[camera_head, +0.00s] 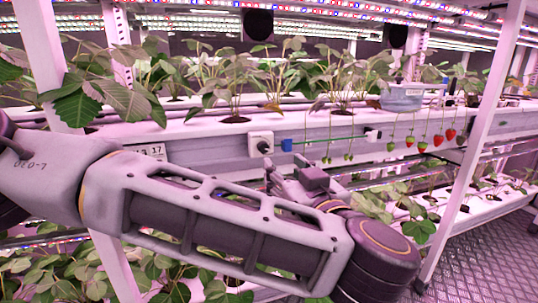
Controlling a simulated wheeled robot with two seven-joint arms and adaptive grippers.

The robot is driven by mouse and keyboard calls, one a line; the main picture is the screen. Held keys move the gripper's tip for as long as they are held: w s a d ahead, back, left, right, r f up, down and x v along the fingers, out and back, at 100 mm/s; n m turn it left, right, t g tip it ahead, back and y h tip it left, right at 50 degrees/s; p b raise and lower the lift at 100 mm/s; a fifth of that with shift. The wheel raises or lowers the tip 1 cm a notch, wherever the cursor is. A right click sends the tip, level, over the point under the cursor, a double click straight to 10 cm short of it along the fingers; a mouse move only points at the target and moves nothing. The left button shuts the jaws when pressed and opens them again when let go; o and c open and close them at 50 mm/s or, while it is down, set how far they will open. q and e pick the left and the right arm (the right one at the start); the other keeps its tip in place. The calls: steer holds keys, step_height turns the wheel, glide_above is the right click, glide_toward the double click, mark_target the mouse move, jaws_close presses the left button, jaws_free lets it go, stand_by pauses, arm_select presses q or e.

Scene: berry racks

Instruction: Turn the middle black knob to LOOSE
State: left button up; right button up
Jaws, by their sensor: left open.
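A white block with a small dark round knob (263,146) is fixed to the front face of the middle shelf. A second, smaller white block with a dark knob (373,135) is further right on that face. I cannot tell which is the middle knob, and no LOOSE marking is legible. My left gripper (286,170) is open, just below and slightly right of the first knob, apart from it in the picture. Its arm crosses the foreground from the left and hides part of the lower rack. My right gripper is not in view.
A blue clip (286,145) sits beside the first knob, with a thin green line running right from it. Red and green strawberries (437,140) hang over the shelf edge at right. A blue tub (402,98) stands above. A slanted white post (472,140) is at right.

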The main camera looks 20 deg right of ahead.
arm_select(q)
steer(key=shift+s+r, duration=0.1)
steer(key=shift+s, duration=0.4)
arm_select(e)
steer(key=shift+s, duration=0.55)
